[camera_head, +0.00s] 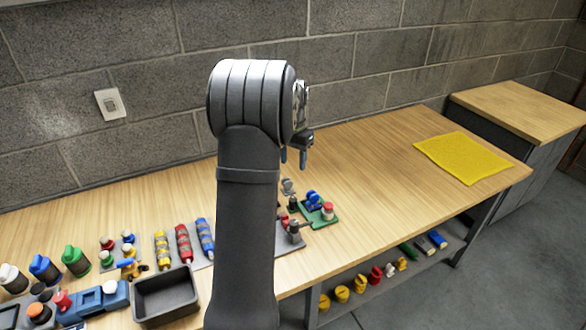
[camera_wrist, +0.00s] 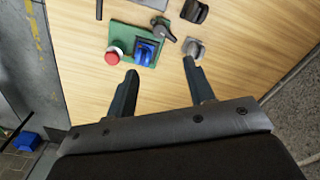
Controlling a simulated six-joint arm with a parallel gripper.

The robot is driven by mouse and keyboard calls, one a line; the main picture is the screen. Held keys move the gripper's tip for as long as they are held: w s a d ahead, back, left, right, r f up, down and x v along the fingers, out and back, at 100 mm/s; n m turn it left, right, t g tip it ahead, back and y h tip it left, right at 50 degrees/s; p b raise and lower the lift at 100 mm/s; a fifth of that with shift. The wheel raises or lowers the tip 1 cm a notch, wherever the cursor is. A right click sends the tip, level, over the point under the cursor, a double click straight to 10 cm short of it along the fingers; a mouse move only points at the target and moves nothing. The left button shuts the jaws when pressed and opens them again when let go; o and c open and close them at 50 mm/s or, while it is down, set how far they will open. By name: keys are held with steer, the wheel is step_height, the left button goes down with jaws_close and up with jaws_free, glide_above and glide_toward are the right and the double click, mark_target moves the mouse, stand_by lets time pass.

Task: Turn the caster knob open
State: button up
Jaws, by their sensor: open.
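My gripper (camera_head: 297,158) is open and empty, above the wooden workbench. In the wrist view its two dark fingers (camera_wrist: 159,68) point towards a cluster of small fixtures and are well apart. A blue knob-like part (camera_wrist: 147,52) sits on a green plate (camera_wrist: 122,40), between the finger directions and beyond the tips; it also shows in the head view (camera_head: 313,199). A dark lever knob (camera_wrist: 163,28) is at the plate's upper right corner. A grey fixture (camera_wrist: 195,48) lies just past the right fingertip. I cannot tell which of these is the caster knob.
A red button (camera_wrist: 112,56) is beside the blue part. A black part (camera_wrist: 195,11) lies farther off. Red, yellow and blue cylinders (camera_head: 183,244) and a dark tray (camera_head: 165,296) are left of my arm. A yellow mat (camera_head: 463,157) lies right; bench between is clear.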

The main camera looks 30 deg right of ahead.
mark_target(293, 200)
steer(key=shift+r, duration=0.15)
steer(key=c, duration=0.6)
steer(key=shift+w+d+f+m, duration=0.15)
steer(key=shift+f+m, duration=0.35)
steer(key=c, duration=0.4)
steer(key=d+f+m+h, duration=0.1)
steer(key=f+m, duration=0.1)
steer(key=w+f+m+g+h, duration=0.1)
steer(key=f+m, duration=0.1)
steer(key=m, duration=0.1)
steer(key=w+d+f+m+h, duration=0.1)
steer(key=f+m, duration=0.1)
steer(key=m, duration=0.1)
steer(key=shift+w+d, duration=0.25)
steer(key=shift+d, duration=0.1)
jaws_close()
steer(key=shift+m+h, duration=0.3)
steer(key=shift+m, duration=0.6)
steer(key=x, duration=1.1)
steer(key=shift+w+f, duration=0.1)
steer(key=shift+f, duration=0.1)
steer(key=a, duration=0.1)
steer(key=w+a, duration=0.1)
steer(key=shift+a+r, duration=0.15)
steer(key=shift+a, duration=0.2)
steer(key=shift+w+a, duration=0.2)
steer(key=shift+a, duration=0.3)
